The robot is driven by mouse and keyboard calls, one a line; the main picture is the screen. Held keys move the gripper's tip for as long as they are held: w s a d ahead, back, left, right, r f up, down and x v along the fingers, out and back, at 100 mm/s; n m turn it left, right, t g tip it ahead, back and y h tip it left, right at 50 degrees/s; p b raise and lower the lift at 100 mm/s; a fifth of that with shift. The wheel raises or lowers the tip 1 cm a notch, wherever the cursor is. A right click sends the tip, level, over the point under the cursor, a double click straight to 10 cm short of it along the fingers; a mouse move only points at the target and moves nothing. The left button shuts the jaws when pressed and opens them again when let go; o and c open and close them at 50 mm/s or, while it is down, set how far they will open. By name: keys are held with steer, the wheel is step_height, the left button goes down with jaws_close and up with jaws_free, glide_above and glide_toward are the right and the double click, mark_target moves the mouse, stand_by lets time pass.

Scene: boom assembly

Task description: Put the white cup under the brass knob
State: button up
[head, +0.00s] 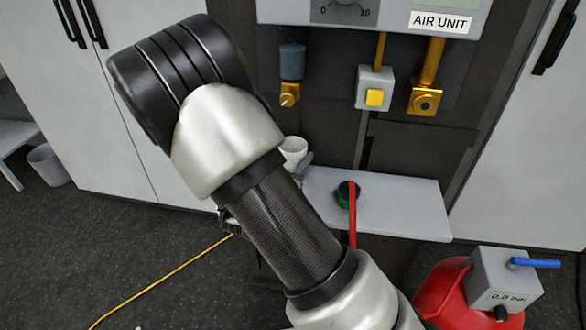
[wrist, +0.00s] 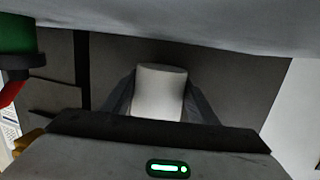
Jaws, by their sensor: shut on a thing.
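The white cup (head: 293,150) shows in the head view just beyond my forearm, near the left end of the grey shelf, upright with its opening facing up. The brass knob (head: 289,94) sits under a blue-grey bowl on the panel, above the cup in the picture. My gripper (wrist: 160,92) is shut on the cup; in the wrist view the cup (wrist: 159,85) stands between the two dark fingers. In the head view my arm hides most of the gripper and part of the cup. I cannot tell whether the cup touches the shelf.
The grey shelf (head: 400,205) carries a green-and-black part with a red lever (head: 351,205). A yellow button box (head: 375,88) and another brass fitting (head: 425,100) hang on the right. A red tank (head: 440,290) with a gauge box stands front right. A yellow cable (head: 160,278) crosses the floor.

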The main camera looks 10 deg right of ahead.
steer(key=shift+w+f+b, duration=0.15)
steer(key=shift+f+b, duration=0.45)
steer(key=shift+f, duration=1.15)
steer(key=shift+f, duration=0.2)
steer(key=o, duration=1.1)
